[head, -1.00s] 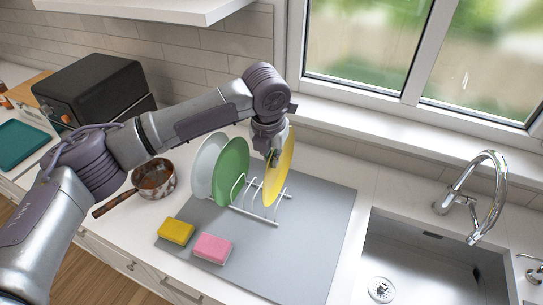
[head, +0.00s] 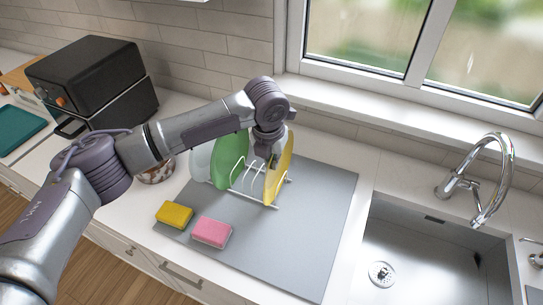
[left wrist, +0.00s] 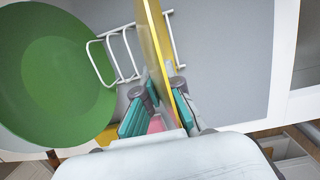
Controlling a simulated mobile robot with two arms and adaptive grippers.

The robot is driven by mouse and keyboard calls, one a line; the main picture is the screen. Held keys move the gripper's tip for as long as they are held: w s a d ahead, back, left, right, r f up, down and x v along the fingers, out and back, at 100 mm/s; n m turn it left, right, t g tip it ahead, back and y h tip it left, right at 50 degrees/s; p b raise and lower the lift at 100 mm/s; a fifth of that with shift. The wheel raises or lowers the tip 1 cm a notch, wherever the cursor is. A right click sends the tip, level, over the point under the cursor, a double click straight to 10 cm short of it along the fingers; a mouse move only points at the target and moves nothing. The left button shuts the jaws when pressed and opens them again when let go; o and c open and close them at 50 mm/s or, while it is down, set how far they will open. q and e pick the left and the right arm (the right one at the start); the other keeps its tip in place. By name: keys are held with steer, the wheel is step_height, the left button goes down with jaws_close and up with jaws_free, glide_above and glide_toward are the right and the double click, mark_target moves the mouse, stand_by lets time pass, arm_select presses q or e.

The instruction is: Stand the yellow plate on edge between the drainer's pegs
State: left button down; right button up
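The yellow plate (head: 283,172) is on edge, nearly upright, at the right end of the white wire drainer (head: 244,195). Its lower edge is down at the drainer's rail; I cannot tell whether it rests there. My left gripper (head: 267,160) reaches down from above at the plate's upper left side. In the left wrist view the yellow plate (left wrist: 158,45) runs between the two teal-padded fingers (left wrist: 166,95), which are close about it. The drainer's white pegs (left wrist: 105,55) show left of the plate there. My right gripper is not in view.
A green plate (head: 228,160) and a pale plate (head: 201,162) stand in the drainer's left part. Yellow (head: 174,214) and pink (head: 212,232) sponges lie in front on the grey mat (head: 315,215). A pot (head: 157,172) is left, the sink (head: 430,245) right.

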arm_select(q)
steer(key=shift+f, duration=0.6)
stand_by(0.7)
steer(key=c, duration=1.2)
jaws_free()
steer(key=shift+c, duration=0.2)
step_height(320, 180, up, 6)
steer(key=p, duration=0.5)
steer(key=shift+f, duration=0.15)
steer(key=shift+r+p, duration=1)
steer(key=shift+r, duration=0.2)
steer(key=shift+f, duration=0.1)
